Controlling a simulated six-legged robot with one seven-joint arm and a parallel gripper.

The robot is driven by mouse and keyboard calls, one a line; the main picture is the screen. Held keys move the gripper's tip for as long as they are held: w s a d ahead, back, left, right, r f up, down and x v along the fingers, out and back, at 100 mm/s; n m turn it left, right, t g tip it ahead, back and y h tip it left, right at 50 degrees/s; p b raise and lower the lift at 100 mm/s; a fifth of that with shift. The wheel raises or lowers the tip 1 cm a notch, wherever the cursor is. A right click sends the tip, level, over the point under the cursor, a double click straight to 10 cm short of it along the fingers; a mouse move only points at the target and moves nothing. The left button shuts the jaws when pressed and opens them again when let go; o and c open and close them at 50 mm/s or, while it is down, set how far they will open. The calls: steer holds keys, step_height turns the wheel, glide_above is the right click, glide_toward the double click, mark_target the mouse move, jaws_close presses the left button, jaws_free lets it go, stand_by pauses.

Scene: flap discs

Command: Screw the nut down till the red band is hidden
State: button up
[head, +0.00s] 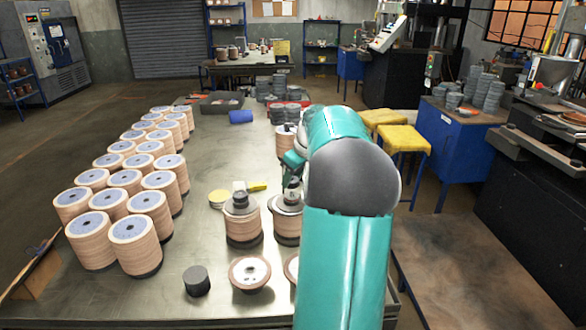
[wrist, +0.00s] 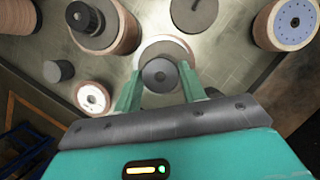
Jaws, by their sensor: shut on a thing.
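My gripper (wrist: 160,73) has its two green fingers on either side of a dark grey round nut (wrist: 159,76), seen from above in the wrist view, and is shut on it. The nut sits over a disc stack (wrist: 166,46) with a pale rim, partly covered by the nut and fingers. In the head view this looks like the right of two stacks (head: 287,228) with a grey plate on top; my teal arm hides most of the gripper there. I see no red band in either view.
A similar stack (head: 242,222) with a fitting on top stands just left. A black cylinder (head: 196,281) and a low disc (head: 249,273) stand in front. Rows of disc stacks (head: 140,228) fill the table's left side. Bare table (head: 205,165) lies between.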

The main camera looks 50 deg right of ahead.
mark_target(295, 181)
steer(key=shift+s+f, duration=0.1)
steer(key=shift+f, duration=0.25)
stand_by(0.3)
steer(key=shift+f, duration=1.3)
stand_by(1.3)
steer(key=o, duration=1.1)
steer(key=shift+c, duration=0.2)
